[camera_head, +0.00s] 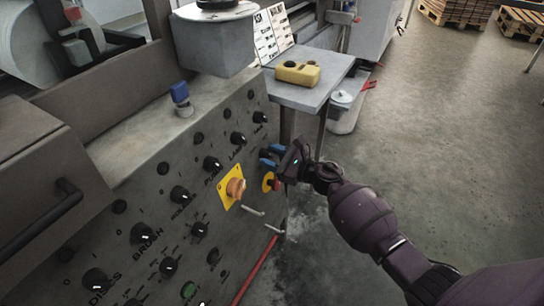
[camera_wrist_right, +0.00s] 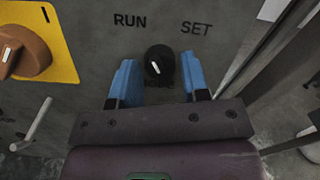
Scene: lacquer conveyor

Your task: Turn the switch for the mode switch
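The mode switch is a round black knob (camera_wrist_right: 159,61) with a white pointer mark, on the grey panel. In the right wrist view it sits below the labels RUN and SET, and the word under it is partly hidden. My right gripper (camera_wrist_right: 158,78) is open, with one blue finger on each side of the knob. A gap shows between each finger and the knob. In the head view my right gripper (camera_head: 272,156) is at the panel's right end, around the knob (camera_head: 264,154). My left gripper is not in view.
Several other black knobs cover the panel. A grey side table (camera_head: 310,93) stands behind.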

